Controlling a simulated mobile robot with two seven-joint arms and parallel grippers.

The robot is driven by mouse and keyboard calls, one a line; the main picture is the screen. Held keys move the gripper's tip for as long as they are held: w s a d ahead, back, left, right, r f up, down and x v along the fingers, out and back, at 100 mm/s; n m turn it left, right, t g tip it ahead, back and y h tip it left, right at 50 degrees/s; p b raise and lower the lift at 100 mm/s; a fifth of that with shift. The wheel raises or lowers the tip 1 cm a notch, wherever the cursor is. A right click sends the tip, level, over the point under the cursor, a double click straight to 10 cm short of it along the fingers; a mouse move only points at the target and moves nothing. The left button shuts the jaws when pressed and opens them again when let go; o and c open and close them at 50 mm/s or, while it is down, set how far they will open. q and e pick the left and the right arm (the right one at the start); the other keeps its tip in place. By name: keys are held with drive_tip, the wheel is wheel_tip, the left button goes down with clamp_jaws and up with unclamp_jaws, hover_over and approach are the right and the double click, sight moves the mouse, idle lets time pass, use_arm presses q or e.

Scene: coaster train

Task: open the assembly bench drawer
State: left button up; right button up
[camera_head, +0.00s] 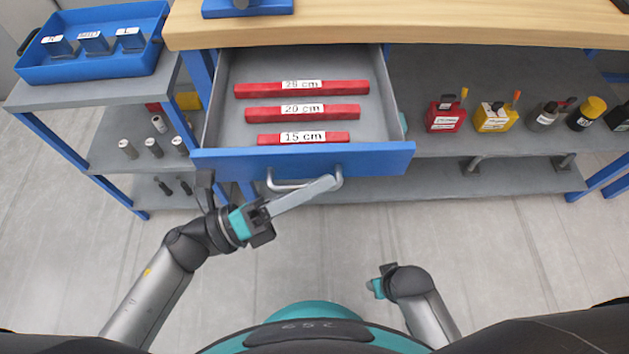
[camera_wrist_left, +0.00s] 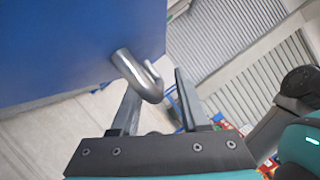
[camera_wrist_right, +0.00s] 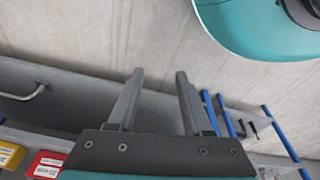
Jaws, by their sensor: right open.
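The assembly bench drawer (camera_head: 300,163) has a blue front and stands pulled out from under the wooden bench top, its grey inside showing. Its silver bar handle (camera_head: 283,187) is at the middle of the front; in the left wrist view the handle (camera_wrist_left: 138,76) shows between my two fingers. My left gripper (camera_head: 328,186) is at the handle's right end, its fingers apart, with a gap between the bar and the right finger. Whether the other finger touches the bar is unclear. My right gripper (camera_wrist_right: 159,75) is open and empty, low before the bench.
Red bars labelled 20 cm (camera_head: 340,111) and 15 cm (camera_head: 335,137), and a longer one (camera_head: 350,88), lie in the drawer. A blue tray (camera_head: 90,69) stands on the left side shelf. Bottles, including a red one (camera_head: 445,118), stand on the right shelf. The floor in front is clear.

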use_arm(q)
drive_tip(key=shift+f, duration=0.1)
idle(0.3)
drive_tip(key=shift+s+a, duration=0.1)
drive_tip(key=shift+a, duration=0.15)
drive_tip(key=v, duration=1.4)
drive_tip(key=shift+a+p, duration=0.35)
use_arm(e)
drive_tip(key=shift+s+d+f, duration=0.15)
drive_tip(key=shift+f, duration=0.2)
drive_tip(key=shift+s+d+f, duration=0.1)
drive_tip(key=shift+f, duration=0.25)
